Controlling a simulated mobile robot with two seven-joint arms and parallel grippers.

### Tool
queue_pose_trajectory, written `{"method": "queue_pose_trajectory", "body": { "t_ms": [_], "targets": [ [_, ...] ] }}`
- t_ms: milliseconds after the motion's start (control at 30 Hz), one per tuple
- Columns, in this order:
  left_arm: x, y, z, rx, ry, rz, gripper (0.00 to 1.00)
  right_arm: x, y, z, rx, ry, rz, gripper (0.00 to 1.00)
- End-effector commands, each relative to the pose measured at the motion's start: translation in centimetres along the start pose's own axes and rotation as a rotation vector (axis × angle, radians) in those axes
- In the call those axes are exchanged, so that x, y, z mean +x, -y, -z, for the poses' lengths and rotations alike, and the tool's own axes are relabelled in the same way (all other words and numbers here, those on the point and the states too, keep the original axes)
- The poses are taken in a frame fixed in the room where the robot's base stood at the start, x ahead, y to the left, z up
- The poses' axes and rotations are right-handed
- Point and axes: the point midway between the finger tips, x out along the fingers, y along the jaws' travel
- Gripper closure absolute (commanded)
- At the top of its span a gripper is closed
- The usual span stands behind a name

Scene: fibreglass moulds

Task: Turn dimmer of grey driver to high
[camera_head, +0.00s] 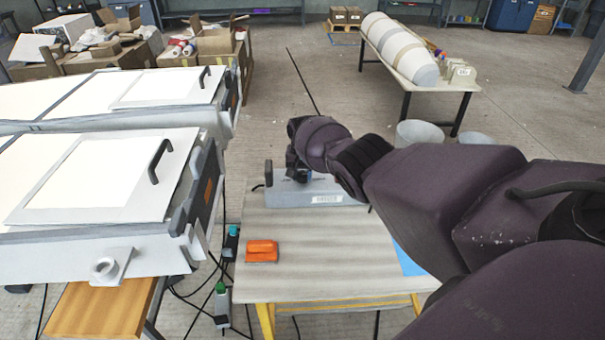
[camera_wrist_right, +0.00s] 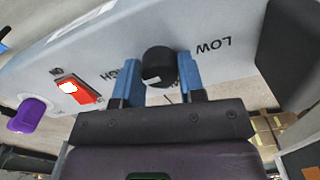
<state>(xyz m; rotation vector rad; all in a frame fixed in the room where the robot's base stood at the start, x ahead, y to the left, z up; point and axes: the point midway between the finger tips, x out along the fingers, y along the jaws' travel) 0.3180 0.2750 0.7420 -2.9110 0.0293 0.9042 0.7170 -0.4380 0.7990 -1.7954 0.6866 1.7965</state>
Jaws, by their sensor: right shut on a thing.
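The grey driver (camera_head: 322,194) is a box on the small table, with my right gripper (camera_head: 296,168) at its far side in the head view. In the right wrist view, the driver (camera_wrist_right: 215,22) shows upside down. Its black dimmer knob (camera_wrist_right: 158,66) sits between the blue fingertips of my right gripper (camera_wrist_right: 160,72), which is shut on it. A pale mark shows on the knob's lower left. The word LOW is right of the knob; another label on the left is partly hidden by a finger. My left gripper is out of view.
A lit red switch (camera_wrist_right: 77,91) and a purple part (camera_wrist_right: 27,115) lie left of the knob.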

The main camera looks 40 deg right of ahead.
Motion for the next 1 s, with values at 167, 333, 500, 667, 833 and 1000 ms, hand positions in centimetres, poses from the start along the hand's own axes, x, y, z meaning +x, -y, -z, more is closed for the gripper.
{"method": "queue_pose_trajectory", "body": {
  "t_ms": [167, 333, 500, 667, 833, 1000],
  "targets": [
    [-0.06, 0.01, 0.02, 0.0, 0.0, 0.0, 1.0, -0.01, 0.01, -0.01, 0.04, 0.0, 0.0, 0.87],
    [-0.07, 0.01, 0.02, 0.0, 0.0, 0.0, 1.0, 0.0, 0.01, 0.0, 0.054, 0.0, 0.0, 0.87],
    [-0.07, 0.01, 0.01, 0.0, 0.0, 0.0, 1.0, 0.0, 0.01, 0.0, 0.055, 0.0, 0.0, 0.87],
    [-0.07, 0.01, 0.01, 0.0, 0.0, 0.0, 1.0, -0.01, 0.01, 0.01, 0.055, 0.0, 0.001, 0.62],
    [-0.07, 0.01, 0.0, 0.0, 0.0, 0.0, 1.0, -0.02, 0.01, 0.01, 0.054, 0.0, 0.0, 0.38],
    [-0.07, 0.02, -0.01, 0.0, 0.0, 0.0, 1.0, -0.02, 0.0, 0.02, 0.053, -0.001, 0.0, 0.38]
  ]
}}
